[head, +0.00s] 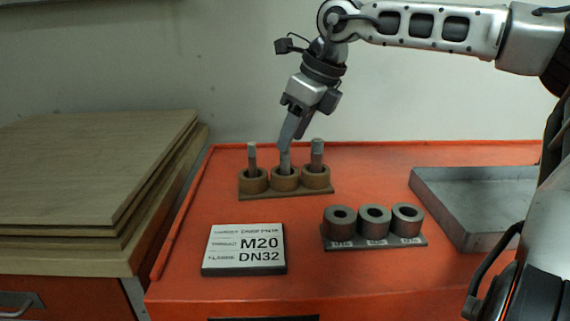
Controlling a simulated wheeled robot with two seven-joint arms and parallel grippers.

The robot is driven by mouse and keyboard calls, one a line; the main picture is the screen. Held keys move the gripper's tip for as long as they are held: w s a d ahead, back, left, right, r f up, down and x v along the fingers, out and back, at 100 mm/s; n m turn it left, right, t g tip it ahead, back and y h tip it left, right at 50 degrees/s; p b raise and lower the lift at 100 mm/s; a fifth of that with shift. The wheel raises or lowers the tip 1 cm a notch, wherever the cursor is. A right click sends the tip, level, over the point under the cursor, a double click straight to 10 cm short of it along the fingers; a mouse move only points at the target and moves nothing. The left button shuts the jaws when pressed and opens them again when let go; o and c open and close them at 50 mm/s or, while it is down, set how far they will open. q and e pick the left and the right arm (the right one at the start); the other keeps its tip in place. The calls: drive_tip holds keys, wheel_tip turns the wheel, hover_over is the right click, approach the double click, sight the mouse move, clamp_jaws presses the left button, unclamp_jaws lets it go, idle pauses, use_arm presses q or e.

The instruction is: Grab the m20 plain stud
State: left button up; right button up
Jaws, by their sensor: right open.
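Three grey studs stand upright in round cups of a brown holder (287,192) at the back of the red bench: a left stud (252,158), a middle stud (285,165) and a right stud (317,152). I cannot read which is the M20 plain stud. My right gripper (287,146) points down from above, its open fingers at the top of the middle stud. The fingers hide part of that stud's top, and I cannot tell if they touch it. My left gripper is not in view.
A sign (245,249) reading M20 and DN32 lies at the front left. A rack (374,243) holds three grey hollow cylinders, with small labels in front. An empty grey metal tray (470,239) is at right. Wooden boards (85,165) are stacked at left.

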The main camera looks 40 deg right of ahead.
sight(285, 164)
drive_tip(key=x, duration=0.5)
clamp_jaws()
drive_tip(key=shift+d+r, duration=0.1)
